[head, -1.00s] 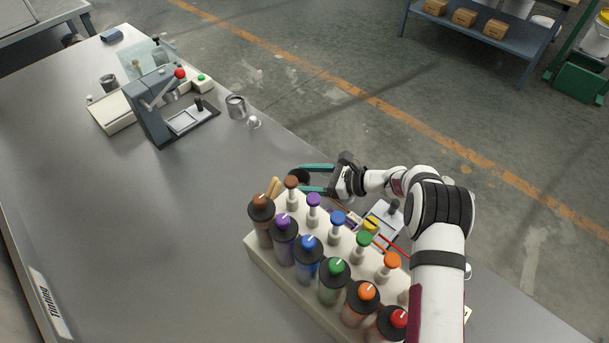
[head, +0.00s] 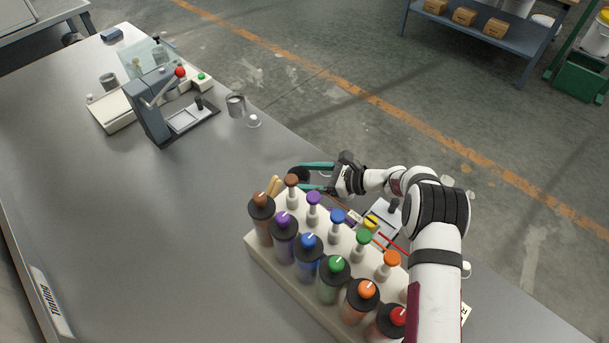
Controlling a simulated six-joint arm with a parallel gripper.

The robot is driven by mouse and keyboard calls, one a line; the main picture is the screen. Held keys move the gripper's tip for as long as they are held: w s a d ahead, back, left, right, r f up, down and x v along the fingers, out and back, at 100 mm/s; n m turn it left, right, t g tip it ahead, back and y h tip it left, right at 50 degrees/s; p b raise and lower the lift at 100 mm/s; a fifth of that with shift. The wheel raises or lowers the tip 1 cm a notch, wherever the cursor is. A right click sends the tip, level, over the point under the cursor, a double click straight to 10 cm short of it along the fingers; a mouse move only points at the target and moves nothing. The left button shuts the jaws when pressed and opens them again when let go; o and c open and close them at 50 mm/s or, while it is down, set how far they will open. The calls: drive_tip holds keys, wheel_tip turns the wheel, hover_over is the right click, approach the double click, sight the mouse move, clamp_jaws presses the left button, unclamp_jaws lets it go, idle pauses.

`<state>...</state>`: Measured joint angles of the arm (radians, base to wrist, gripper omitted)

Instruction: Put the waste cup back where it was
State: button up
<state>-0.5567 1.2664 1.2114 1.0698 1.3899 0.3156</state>
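My gripper (head: 302,176), with two teal fingers, is low over the bench just behind the left end of the bottle rack. A dark round cup (head: 299,175), perhaps the waste cup, sits between the fingertips and about fills the gap. The fingers are spread around it. I cannot tell whether they press on it or whether it rests on the bench. Its lower part is hidden by the rack's brown-capped items and the lower finger.
The cream rack (head: 290,289) with several colour-capped bottles fills the front. A metal cup (head: 236,106) and a small white knob (head: 254,121) stand near the back edge. A grey press (head: 150,108) stands at the left. The middle left of the bench (head: 130,220) is clear.

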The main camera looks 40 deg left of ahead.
drive_tip(key=shift+s+d+f, duration=0.15)
drive_tip(key=shift+f, duration=0.35)
drive_tip(key=shift+s+d+f, duration=0.15)
drive_tip(key=shift+f, duration=0.35)
drive_tip(key=o, duration=1.5)
drive_tip(key=shift+c, duration=0.2)
drive_tip(key=a+r+v, duration=0.1)
drive_tip(key=v, duration=1.5)
drive_tip(key=shift+w+r, duration=0.3)
drive_tip(key=shift+r, duration=0.15)
